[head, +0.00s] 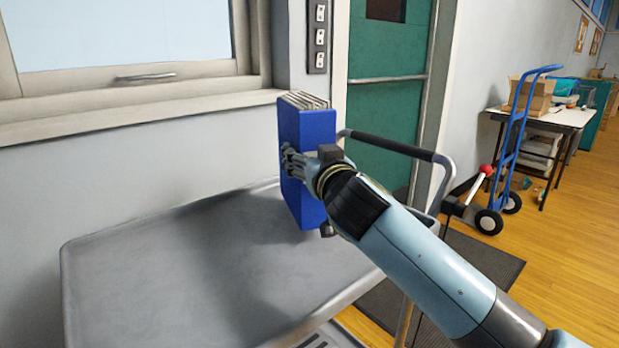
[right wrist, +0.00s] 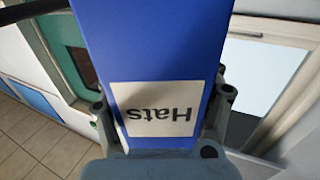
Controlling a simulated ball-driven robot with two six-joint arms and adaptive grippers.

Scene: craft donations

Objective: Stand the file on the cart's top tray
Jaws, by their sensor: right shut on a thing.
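The file is a blue box file (head: 305,135) with paper edges showing at its top. In the head view it is upright over the far right part of the cart's grey top tray (head: 150,270). I cannot tell whether its bottom touches the tray. My right gripper (head: 296,163) is shut on the file from the right. In the right wrist view the file (right wrist: 150,45) fills the middle, with a white label reading "Hats" upside down, between the fingers (right wrist: 160,120). My left gripper is in neither view.
The tray is otherwise bare, with a raised rim. The cart's black-gripped handle (head: 390,146) rises behind the file at the right. A wall with a window sill (head: 130,118) lies behind the tray. A blue hand truck (head: 520,130) and a table (head: 545,118) stand farther right.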

